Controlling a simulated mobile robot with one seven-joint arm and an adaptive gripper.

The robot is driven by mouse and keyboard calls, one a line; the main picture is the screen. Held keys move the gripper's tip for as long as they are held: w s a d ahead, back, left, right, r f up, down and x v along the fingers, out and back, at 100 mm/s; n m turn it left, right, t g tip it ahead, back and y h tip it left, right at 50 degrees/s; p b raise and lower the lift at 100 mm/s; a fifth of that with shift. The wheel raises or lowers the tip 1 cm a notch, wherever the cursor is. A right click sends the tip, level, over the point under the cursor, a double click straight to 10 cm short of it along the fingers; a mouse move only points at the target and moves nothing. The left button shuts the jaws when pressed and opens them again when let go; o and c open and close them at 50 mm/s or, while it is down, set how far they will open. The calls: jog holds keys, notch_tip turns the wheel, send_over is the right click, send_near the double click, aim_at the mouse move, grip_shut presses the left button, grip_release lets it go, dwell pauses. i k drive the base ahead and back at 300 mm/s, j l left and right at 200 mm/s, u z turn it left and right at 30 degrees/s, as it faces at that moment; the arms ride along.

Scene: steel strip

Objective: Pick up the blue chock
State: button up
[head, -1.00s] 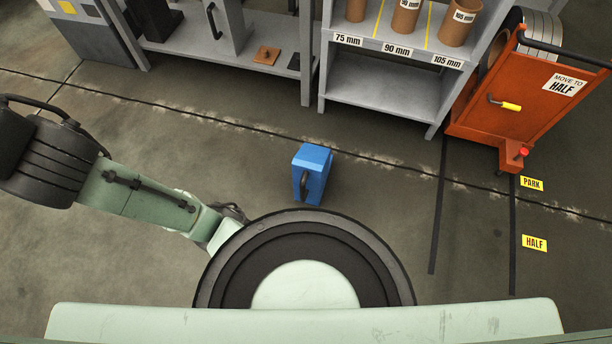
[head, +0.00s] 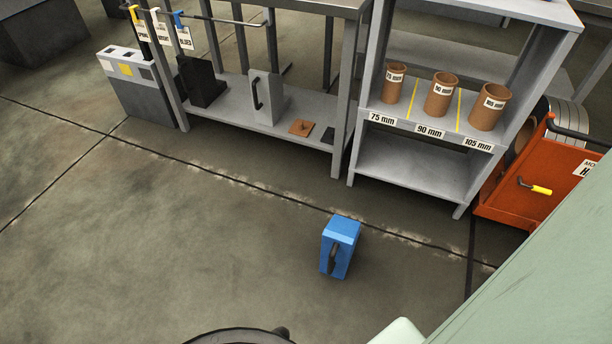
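The blue chock (head: 339,246) stands upright on the concrete floor in the head view, a little below and right of the middle. It is a block with a dark handle on its front face. Nothing holds it, and clear floor lies around it. My gripper cannot be made out in this view. Only pale green and dark parts of my own body show along the bottom and at the lower right.
A grey shelf (head: 410,172) with several brown tubes stands behind the chock. To its left is a low bench (head: 232,112) holding a black and a grey block. An orange cart (head: 528,190) stands at right. Floor at left is free.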

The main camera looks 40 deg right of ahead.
aim_at(339, 237)
jog(key=k+l+u, duration=0.1)
jog(key=l+u, duration=0.2)
jog(key=k+l+u, duration=0.35)
jog(key=l+u, duration=0.2)
jog(key=k+l, duration=0.25)
jog(key=k+l+u, duration=0.1)
jog(key=k+l, duration=0.15)
jog(key=l, duration=0.2)
